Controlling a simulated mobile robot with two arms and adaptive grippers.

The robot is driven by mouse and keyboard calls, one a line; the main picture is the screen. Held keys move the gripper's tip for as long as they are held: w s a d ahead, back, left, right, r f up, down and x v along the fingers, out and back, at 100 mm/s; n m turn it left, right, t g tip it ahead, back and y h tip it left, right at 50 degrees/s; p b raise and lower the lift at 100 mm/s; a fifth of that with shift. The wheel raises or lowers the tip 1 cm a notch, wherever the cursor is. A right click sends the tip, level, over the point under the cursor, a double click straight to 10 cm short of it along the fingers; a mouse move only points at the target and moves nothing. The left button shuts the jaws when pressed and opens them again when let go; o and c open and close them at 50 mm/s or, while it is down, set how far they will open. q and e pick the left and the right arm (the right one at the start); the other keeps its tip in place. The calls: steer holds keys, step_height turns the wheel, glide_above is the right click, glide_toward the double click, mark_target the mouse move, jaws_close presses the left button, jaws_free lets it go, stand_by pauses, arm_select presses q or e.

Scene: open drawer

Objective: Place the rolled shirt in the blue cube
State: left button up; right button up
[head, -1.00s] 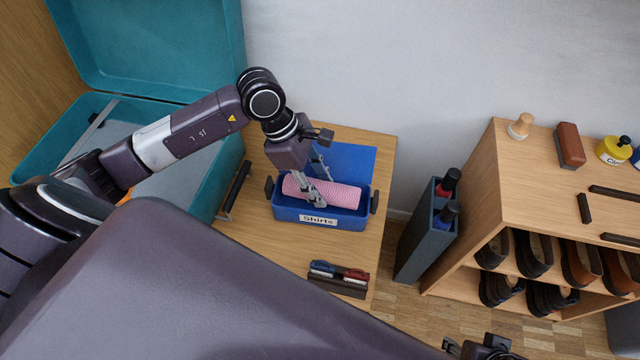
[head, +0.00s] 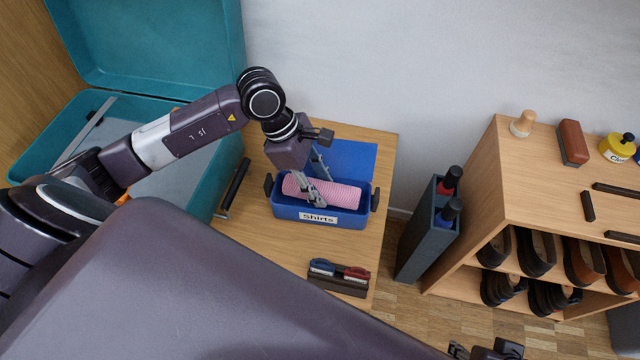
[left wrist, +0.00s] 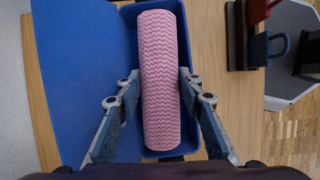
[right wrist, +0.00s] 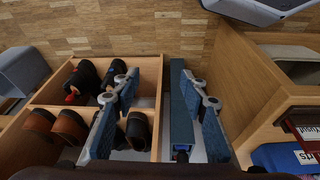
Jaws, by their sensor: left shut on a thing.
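The rolled shirt (head: 338,193) is a pink, ribbed roll. It lies inside the blue box (head: 288,212), which has a "Shirts" label on its front. The left gripper (head: 316,190) reaches down into the box and is shut on the shirt. In the left wrist view the shirt (left wrist: 160,80) runs lengthwise between the two fingers (left wrist: 160,84), over the box's blue interior. My right gripper (head: 485,352) shows only at the bottom edge of the head view. In the right wrist view its fingers (right wrist: 163,90) are apart with nothing between them.
The box stands on a wooden table (head: 260,245), beside an open teal suitcase (head: 150,45). A dark bottle rack (head: 422,240) and a wooden shoe shelf (head: 500,160) stand to the right.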

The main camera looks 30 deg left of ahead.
arm_select(q)
steer(key=o, duration=1.1)
steer(key=shift+r, duration=0.1)
arm_select(e)
steer(key=shift+r, duration=0.1)
arm_select(q)
steer(key=shift+r, duration=0.2)
steer(key=shift+r+p, duration=0.5)
steer(key=shift+p, duration=0.3)
steer(key=p+v, duration=0.1)
steer(key=v, duration=1)
steer(key=shift+a+r, duration=0.25)
steer(key=shift+r, duration=0.05)
arm_select(e)
steer(key=s+x, duration=0.1)
steer(key=x, duration=0.8)
steer(key=shift+a+f+g, duration=0.15)
steer(key=shift+f+g, duration=0.15)
arm_select(q)
steer(key=shift+s, duration=0.15)
arm_select(e)
steer(key=shift+s, duration=0.15)
